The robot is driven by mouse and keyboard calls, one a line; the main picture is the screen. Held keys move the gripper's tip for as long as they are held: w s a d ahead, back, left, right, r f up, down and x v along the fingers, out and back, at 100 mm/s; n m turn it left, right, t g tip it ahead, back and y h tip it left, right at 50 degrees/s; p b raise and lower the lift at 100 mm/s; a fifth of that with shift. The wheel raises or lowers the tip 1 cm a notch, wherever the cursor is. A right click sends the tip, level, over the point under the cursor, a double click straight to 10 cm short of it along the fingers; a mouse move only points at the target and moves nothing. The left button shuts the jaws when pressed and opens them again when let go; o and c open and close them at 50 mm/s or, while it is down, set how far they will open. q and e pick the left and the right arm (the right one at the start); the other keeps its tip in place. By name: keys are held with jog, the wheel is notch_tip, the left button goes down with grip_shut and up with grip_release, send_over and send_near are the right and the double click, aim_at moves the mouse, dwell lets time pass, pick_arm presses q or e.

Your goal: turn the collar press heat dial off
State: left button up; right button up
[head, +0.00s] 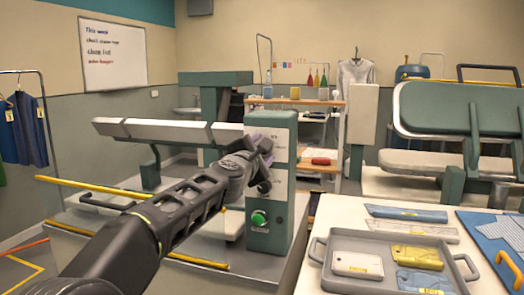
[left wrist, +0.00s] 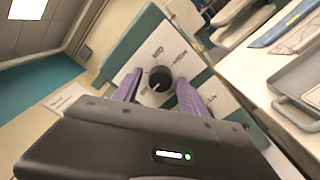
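The collar press is a green and grey machine with a green front column (head: 270,215) in the head view. Its heat dial (left wrist: 160,78) is a round black knob on a white plate in the left wrist view, with a pale mark at its lower left. Dark lettering sits around it, too small to read surely. My left gripper (head: 262,165) is at the upper column in the head view, where it hides the dial. In the left wrist view its two purple fingers are apart, one on each side of the dial; I cannot tell whether they touch it. My right gripper is not in view.
A green button (head: 258,217) is low on the column. A grey tray (head: 335,284) with several tagged pieces lies on the white table at right. Yellow bars (head: 195,262) edge the press base. Another large press (head: 450,110) stands at the right back.

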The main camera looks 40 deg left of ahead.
pick_arm(q)
jog(key=shift+o, duration=0.2)
jog(key=shift+s+d, duration=0.1)
jog(key=v, duration=0.7)
jog(key=shift+s, duration=0.3)
jog(key=shift+d, duration=0.1)
